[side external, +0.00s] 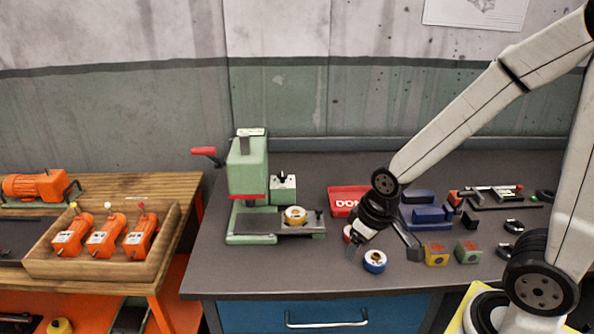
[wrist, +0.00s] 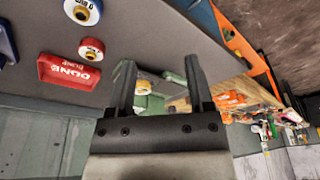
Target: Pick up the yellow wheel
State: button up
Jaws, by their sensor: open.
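The yellow wheel (side external: 295,214), with a pale hub, lies flat on the metal plate of the green press (side external: 248,170). In the wrist view the yellow wheel (wrist: 143,90) shows small and far off, between my fingers near the left one. My gripper (side external: 385,246) is open and empty, to the right of the press and above the bench, apart from the yellow wheel. Its two fingers also show in the wrist view (wrist: 158,70).
A blue wheel (side external: 375,261) and a partly hidden red wheel (side external: 348,233) sit below or beside my gripper. A red tray (side external: 340,198) stands behind. Yellow (side external: 436,254) and green (side external: 467,252) blocks lie right. The bench front left of the blue wheel is clear.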

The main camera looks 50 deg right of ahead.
jog(key=o, duration=0.4)
jog(key=shift+o, duration=0.2)
